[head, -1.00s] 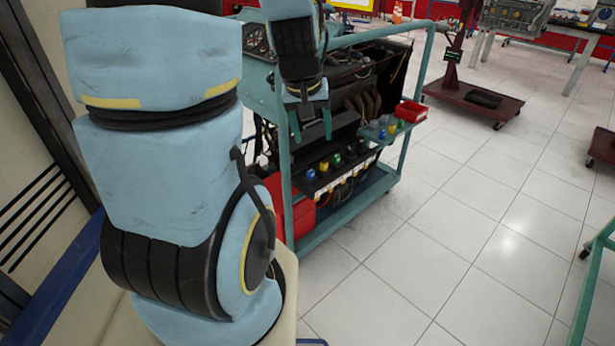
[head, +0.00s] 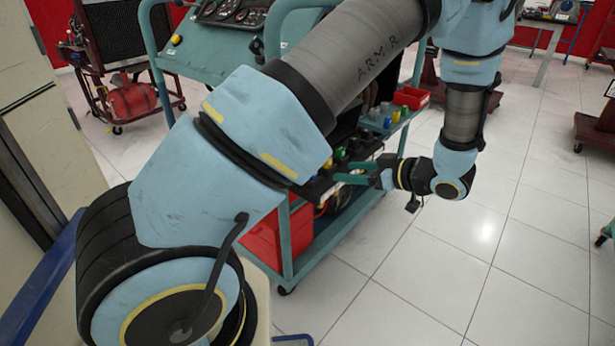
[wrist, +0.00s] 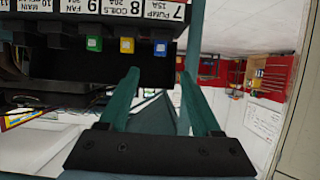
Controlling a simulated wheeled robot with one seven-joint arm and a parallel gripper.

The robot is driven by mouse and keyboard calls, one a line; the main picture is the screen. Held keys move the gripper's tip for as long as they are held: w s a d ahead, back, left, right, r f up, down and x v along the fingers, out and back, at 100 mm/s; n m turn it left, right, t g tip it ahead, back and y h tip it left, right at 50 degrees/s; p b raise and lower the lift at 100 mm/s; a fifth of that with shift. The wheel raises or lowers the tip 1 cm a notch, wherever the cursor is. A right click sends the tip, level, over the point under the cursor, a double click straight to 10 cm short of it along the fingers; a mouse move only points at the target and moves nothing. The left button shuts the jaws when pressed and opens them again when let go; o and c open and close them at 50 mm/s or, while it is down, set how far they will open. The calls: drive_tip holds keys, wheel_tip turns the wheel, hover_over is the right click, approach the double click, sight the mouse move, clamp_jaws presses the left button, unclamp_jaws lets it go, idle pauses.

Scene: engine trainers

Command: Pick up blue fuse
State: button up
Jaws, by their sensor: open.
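In the head view my gripper (head: 345,172) is beside the teal engine cart's fuse row, where a green fuse (head: 340,153) shows. My arm hides much of that row, and I cannot pick out the same blue fuse there.
The teal cart frame (head: 287,235) stands close to my gripper. A red box (head: 262,240) is on the cart's lower shelf.

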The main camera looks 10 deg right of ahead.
sight(315, 169)
drive_tip(key=x, duration=1)
drive_tip(key=shift+a+b, duration=0.15)
drive_tip(key=shift+b, duration=0.25)
drive_tip(key=shift+c, duration=0.2)
clamp_jaws()
